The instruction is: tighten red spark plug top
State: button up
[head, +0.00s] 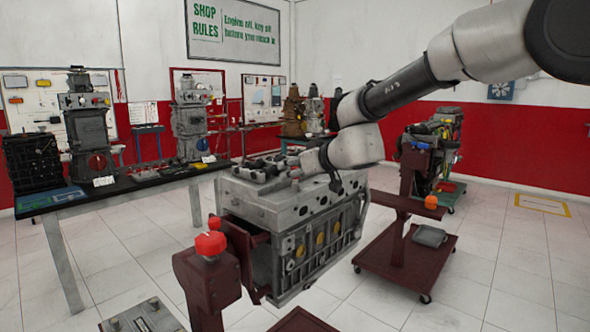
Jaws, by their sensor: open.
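A grey engine block (285,215) is mounted on a dark red stand in the middle of the head view. Its top face carries several dark and light parts (262,168), too small to tell apart. I cannot make out a red spark plug top among them; my arm covers part of the top's right side.
A red knob (210,243) tops the near stand post (207,280). A long bench (130,188) with engines runs along the left. A second engine (440,150) stands on a wheeled dark red stand (405,262) at right. Tiled floor is open at far right.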

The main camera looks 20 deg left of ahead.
jog(key=shift+c, duration=0.3)
grip_shut()
jog(key=shift+t, duration=0.3)
